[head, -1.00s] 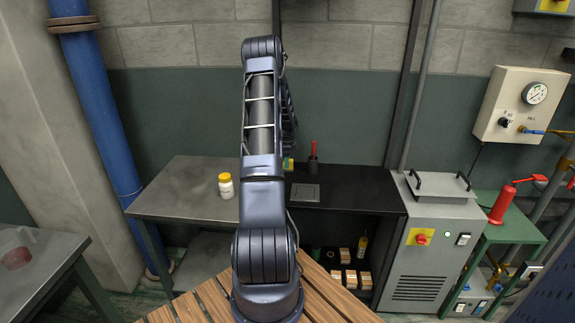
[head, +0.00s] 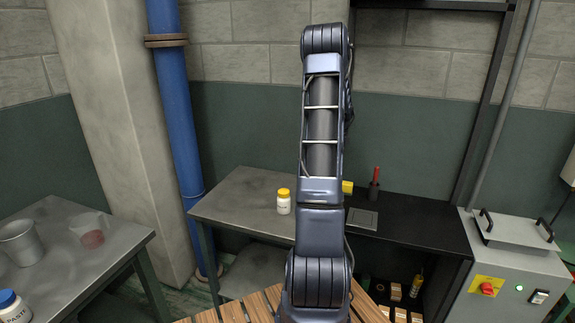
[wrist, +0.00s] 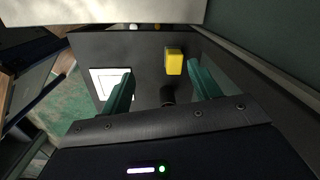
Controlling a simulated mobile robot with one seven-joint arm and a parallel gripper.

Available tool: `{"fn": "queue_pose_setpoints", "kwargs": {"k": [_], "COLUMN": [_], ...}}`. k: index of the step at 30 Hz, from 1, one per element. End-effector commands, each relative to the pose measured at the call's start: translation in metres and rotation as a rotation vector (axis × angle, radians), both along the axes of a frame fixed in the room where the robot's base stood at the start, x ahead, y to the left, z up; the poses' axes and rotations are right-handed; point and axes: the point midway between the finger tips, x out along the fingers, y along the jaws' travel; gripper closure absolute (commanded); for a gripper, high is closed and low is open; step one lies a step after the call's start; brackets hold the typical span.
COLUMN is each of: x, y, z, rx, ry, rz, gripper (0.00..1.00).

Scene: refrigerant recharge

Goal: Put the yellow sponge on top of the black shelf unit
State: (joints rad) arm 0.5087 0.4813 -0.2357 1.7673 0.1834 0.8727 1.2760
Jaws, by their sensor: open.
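The yellow sponge (head: 347,187) shows beside my arm in the head view, at the back of the black shelf unit's top (head: 414,213), partly hidden by the arm. In the wrist view the sponge (wrist: 174,62) appears over the dark top, beyond a dark cylinder. My gripper (wrist: 160,68) is open, with its green fingers apart on either side of the sponge in the picture. Neither finger visibly touches it. The head view does not show the gripper; my arm stands in front.
On the black top are a dark holder with a red-handled tool (head: 374,185) and a flat square plate (head: 362,218). A metal table with a yellow-capped bottle (head: 284,203) adjoins at left. A grey machine (head: 512,270) stands right. Another table (head: 85,265) holds cups.

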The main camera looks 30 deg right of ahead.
Motion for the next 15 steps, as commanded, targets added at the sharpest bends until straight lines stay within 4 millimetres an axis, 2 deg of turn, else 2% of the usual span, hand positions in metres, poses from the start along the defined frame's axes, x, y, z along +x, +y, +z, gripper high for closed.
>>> {"fn": "queue_pose_setpoints", "kwargs": {"k": [1,6,15], "x": [0.0,-0.006,-0.038], "y": [0.02,0.079,0.183], "z": [0.018,0.066,0.134], "rx": [-0.004,-0.019,-0.064], "ry": [-0.015,-0.053,-0.113], "rz": [0.057,0.26,0.626], "gripper": [0.38,0.38,0.38]}}
